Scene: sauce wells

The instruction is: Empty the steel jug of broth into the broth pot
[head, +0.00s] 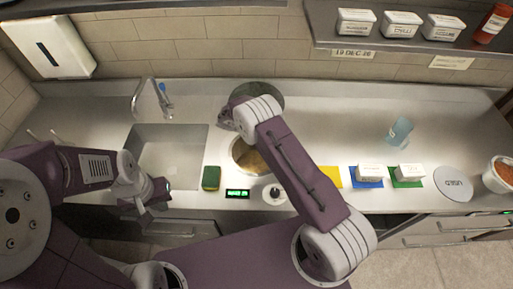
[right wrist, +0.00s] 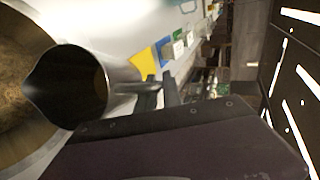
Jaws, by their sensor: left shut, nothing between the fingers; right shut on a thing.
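The steel jug (right wrist: 122,72) is in the right wrist view, with its dark mouth towards the camera and its pointed lip over the pot side. What is left inside is too dark to tell. My right gripper (right wrist: 158,92) is shut on the jug's handle. The broth pot (right wrist: 40,137), with brown broth in it, is at the left edge of that view. In the head view the broth pot (head: 236,160) is partly hidden by my right arm, which also hides the jug and right gripper. My left gripper (head: 160,193) is shut and empty by the sink's front edge.
A sink (head: 190,170) with a tap (head: 150,95) is left of the pot. A green-and-yellow sponge (head: 211,178) and a small display (head: 237,193) lie in front. A dark round thing (head: 272,97) is behind my right arm. White tubs (head: 369,172) stand on coloured mats at right.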

